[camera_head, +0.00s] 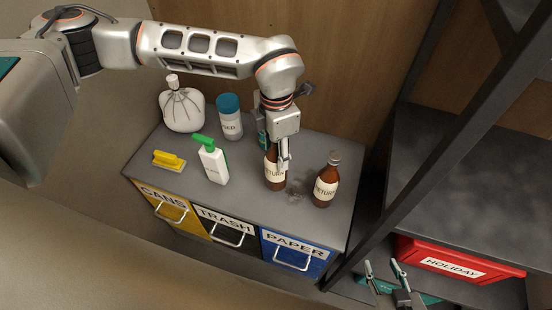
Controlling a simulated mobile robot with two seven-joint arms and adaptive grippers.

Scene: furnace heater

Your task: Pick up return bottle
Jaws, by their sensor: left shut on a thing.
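Two brown bottles with cream labels stand on the grey counter top. The left brown return bottle (273,177) is upright in my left gripper (284,160), whose fingers are shut on it around its upper part. Its neck is partly hidden by the gripper. Whether its base touches the counter I cannot tell. The other return bottle (325,184) stands upright and free just to the right. My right gripper (388,270) is at the bottom right, with its two fingers apart and nothing between them, in front of the shelf.
The counter (240,200) also holds a white bag (182,110), a blue-capped seed jar (230,120), a green-capped white bottle (213,162) and a yellow brush (168,160). Bins marked cans, trash and paper are below. A dark shelf frame and red holiday box (460,262) stand right.

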